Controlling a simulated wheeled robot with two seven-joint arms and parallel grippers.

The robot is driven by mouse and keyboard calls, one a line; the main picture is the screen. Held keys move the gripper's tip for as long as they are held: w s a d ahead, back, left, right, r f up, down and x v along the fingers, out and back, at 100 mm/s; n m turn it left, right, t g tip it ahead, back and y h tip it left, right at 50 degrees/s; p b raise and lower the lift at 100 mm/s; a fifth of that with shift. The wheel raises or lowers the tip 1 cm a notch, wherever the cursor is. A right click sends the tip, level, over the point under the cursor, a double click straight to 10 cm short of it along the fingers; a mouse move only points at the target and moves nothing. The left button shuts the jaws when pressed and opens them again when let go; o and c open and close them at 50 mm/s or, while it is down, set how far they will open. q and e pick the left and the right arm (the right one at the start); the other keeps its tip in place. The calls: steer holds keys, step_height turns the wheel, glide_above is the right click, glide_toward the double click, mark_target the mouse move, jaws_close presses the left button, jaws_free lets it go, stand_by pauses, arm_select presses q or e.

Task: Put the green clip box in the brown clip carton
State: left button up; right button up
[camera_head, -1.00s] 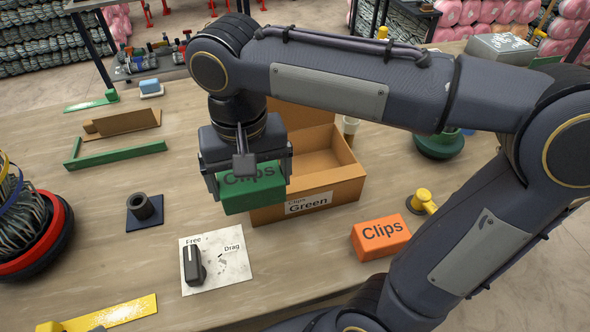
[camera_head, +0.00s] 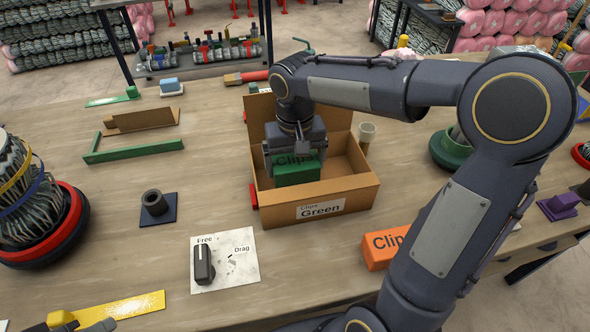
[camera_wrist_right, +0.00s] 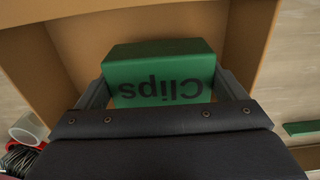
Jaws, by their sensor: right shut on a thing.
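The green clip box (camera_head: 298,172), printed "Clips", is in my right gripper (camera_head: 296,160). The gripper is shut on it from above, one finger on each side. The box is inside the outline of the open brown clip carton (camera_head: 345,198), labelled "Clips Green", toward its left part. I cannot tell if the box touches the carton floor. In the right wrist view the green box (camera_wrist_right: 160,72) sits between the fingers with carton walls (camera_wrist_right: 255,35) around it. At the lower left edge, a dark part that may be my left gripper (camera_head: 95,326) barely shows.
An orange clip box (camera_head: 382,248) lies right of the carton's front, partly behind my right arm. A white Free/Drag plate (camera_head: 238,262) with a black knob lies in front. A beige cup (camera_head: 366,133) stands behind the carton's right side. A wire spool (camera_head: 60,240) stands left.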

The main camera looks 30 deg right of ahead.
mark_target(295, 173)
steer(key=shift+f, duration=1.4)
steer(key=shift+a, duration=0.1)
steer(key=shift+f, duration=0.2)
steer(key=o, duration=0.9)
steer(key=shift+c, duration=0.2)
steer(key=shift+r, duration=0.2)
steer(key=shift+r, duration=0.3)
step_height(295, 173, up, 12)
steer(key=shift+f+p, duration=0.25)
steer(key=shift+p, duration=0.25)
